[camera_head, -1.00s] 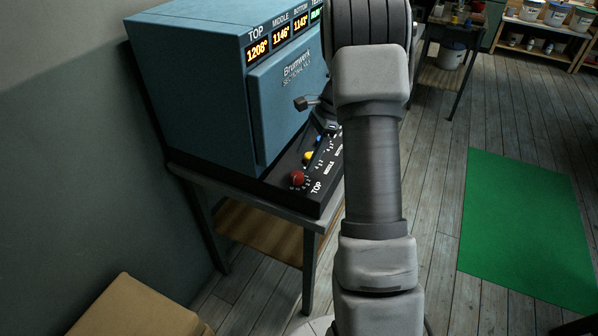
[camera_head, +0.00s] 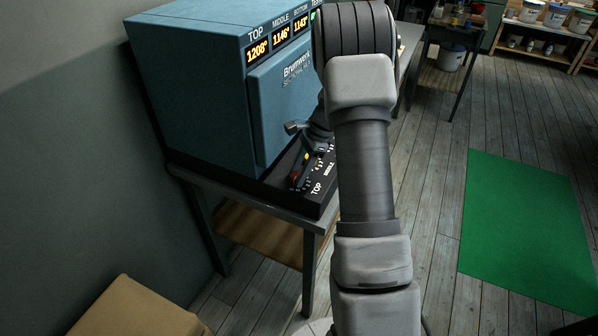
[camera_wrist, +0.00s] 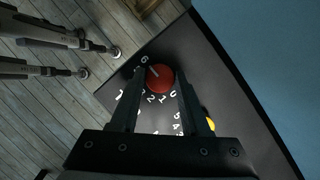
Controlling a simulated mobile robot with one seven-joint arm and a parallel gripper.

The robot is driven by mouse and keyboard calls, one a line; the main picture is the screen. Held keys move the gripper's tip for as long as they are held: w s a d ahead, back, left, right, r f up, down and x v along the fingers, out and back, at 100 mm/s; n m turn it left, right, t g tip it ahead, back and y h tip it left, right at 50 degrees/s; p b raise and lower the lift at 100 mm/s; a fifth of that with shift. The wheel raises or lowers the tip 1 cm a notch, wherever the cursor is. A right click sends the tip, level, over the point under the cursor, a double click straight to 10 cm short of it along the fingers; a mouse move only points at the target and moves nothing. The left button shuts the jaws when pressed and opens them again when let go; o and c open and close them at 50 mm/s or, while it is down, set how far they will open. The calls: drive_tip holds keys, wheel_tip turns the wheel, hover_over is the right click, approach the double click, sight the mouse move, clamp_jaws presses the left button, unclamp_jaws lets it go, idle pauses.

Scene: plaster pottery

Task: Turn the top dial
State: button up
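The top dial is a red round knob (camera_head: 294,177) on the black control panel (camera_head: 316,205) in front of the blue kiln, near the printed word TOP. My gripper (camera_head: 300,172) reaches down over it and partly hides it. In the wrist view the red knob (camera_wrist: 160,78) has a pale pointer line and white numbers around it. There my gripper (camera_wrist: 160,86) is open, with one finger on each side of the knob. I cannot tell whether the fingers touch it. The kiln's display (camera_head: 258,51) reads 1208° under TOP.
The blue kiln (camera_head: 185,90) rises just behind the panel. A yellow knob (camera_wrist: 211,123) is close to my right finger in the wrist view. The kiln stands on a table (camera_head: 262,222). A cardboard box (camera_head: 135,312) is at lower left; a green mat (camera_head: 525,230) lies right.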

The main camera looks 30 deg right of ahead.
clamp_jaws()
drive_tip(key=shift+n, duration=0.4)
drive_tip(key=n+g+p, duration=0.1)
drive_tip(key=n+g, duration=0.1)
drive_tip(key=n, duration=0.2)
drive_tip(key=shift+w+n, duration=0.15)
drive_tip(key=shift+n, duration=0.15)
drive_tip(key=n+g+h, duration=0.1)
drive_tip(key=n, duration=0.2)
drive_tip(key=n+g+p, duration=0.1)
drive_tip(key=n, duration=0.2)
drive_tip(key=shift+w+h, duration=0.15)
drive_tip(key=shift+h, duration=0.25)
drive_tip(key=shift+n, duration=0.3)
drive_tip(key=o, duration=0.8)
unclamp_jaws()
drive_tip(key=shift+a, duration=0.1)
